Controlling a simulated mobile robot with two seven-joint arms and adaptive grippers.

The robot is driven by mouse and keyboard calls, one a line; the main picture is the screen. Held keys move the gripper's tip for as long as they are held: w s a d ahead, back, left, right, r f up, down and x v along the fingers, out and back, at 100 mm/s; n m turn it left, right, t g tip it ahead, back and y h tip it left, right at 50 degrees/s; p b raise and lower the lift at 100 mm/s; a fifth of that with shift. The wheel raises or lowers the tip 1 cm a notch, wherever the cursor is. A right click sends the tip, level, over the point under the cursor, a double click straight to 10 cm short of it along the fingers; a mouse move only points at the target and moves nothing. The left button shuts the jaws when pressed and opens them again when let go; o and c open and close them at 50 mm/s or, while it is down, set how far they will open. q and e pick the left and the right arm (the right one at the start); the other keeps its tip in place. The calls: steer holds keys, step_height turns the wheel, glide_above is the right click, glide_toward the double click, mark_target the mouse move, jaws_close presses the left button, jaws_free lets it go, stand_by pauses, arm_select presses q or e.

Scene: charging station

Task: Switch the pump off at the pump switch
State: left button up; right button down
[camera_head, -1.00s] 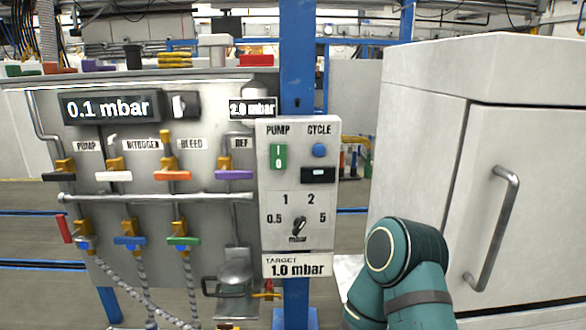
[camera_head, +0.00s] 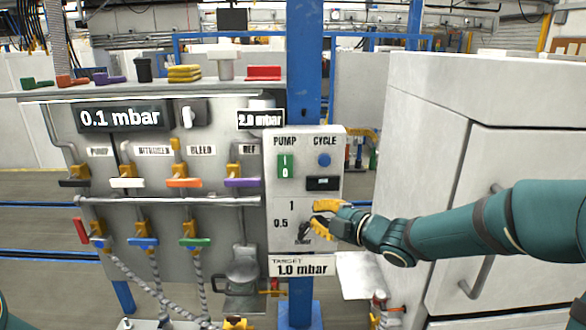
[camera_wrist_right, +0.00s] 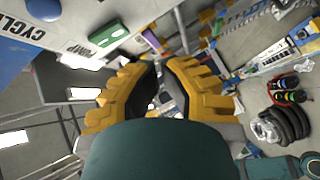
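The pump switch (camera_head: 286,166) is a green rocker marked I and 0, under the PUMP label on the white control panel (camera_head: 277,212). It also shows in the right wrist view (camera_wrist_right: 109,33), at upper left. My right gripper (camera_head: 318,216), with yellow fingers, is in front of the panel's lower right part, below and right of the switch and apart from it. In the right wrist view its fingers (camera_wrist_right: 165,68) are apart with nothing between them. My left gripper is not in view; only a bit of teal arm shows at the lower left edge.
The blue CYCLE button (camera_head: 323,159) and a black rocker (camera_head: 322,183) sit right of the switch. The mbar dial (camera_head: 303,231) is partly hidden by my right gripper. Colored valve handles fill the board to the left. A white cabinet (camera_head: 425,150) stands right.

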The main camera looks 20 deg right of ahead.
steer(key=r+n, duration=0.1)
steer(key=r, duration=0.1)
steer(key=r+n, duration=0.1)
steer(key=r, duration=0.1)
steer(key=s+d+r+n, duration=0.1)
steer(key=shift+r+n+y, duration=0.3)
steer(key=shift+r+y, duration=0.1)
glide_toward(283, 175)
steer(key=w+a, duration=0.1)
steer(key=a, duration=0.3)
steer(key=w, duration=0.2)
steer(key=w+p, duration=0.1)
steer(key=shift+w+d+f, duration=0.2)
steer(key=shift+f, duration=0.1)
steer(key=shift+w+d+f, duration=0.1)
steer(key=shift+w+d, duration=0.05)
steer(key=shift+w, duration=0.4)
